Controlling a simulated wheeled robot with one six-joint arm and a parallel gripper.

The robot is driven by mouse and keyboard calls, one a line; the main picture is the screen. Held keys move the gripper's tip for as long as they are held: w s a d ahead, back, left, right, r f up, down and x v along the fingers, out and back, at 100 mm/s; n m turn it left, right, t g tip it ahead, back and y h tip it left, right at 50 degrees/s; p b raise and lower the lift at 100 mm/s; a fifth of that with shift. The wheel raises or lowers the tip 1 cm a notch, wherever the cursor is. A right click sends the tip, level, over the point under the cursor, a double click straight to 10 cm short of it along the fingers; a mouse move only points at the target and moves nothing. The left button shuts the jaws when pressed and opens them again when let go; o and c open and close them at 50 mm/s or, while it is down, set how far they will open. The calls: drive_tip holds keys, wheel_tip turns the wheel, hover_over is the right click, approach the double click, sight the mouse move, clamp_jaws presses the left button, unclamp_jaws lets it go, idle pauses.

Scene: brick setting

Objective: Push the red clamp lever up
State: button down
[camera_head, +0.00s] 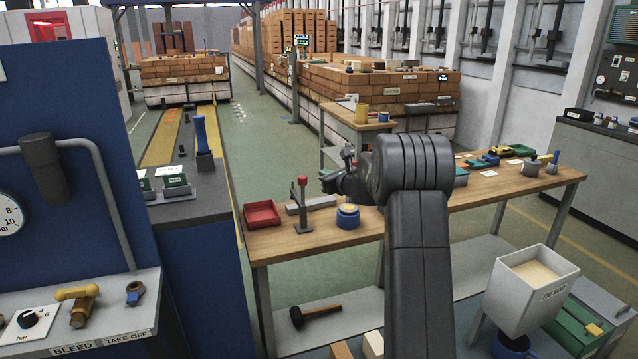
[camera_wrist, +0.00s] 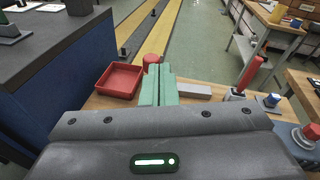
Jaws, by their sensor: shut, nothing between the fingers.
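My gripper (camera_wrist: 157,88) shows in the wrist view with its pale green fingers shut together and nothing between them. In the head view a grey upright stand with a red top (camera_head: 302,182) stands on the wooden workbench, just left of the end of my arm. In the wrist view a red rounded part (camera_wrist: 152,61) shows just beyond my fingertips; the fingers hide what is below it, and contact cannot be told. A separate tilted red handle (camera_wrist: 250,73) on a grey base stands to the right of my fingers. Which red part is the clamp lever is not certain.
A red tray (camera_head: 262,214) lies left of the stand, and a grey bar (camera_head: 311,204) lies behind it. A blue tin (camera_head: 347,217) stands to the right, close to my arm. The wooden workbench (camera_head: 300,240) is bare along its front edge. A blue cabinet (camera_head: 75,160) stands at left.

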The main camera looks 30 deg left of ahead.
drive_tip(key=shift+s+d+r, duration=0.3)
drive_tip(key=shift+d+r, duration=0.45)
drive_tip(key=shift+f, duration=0.1)
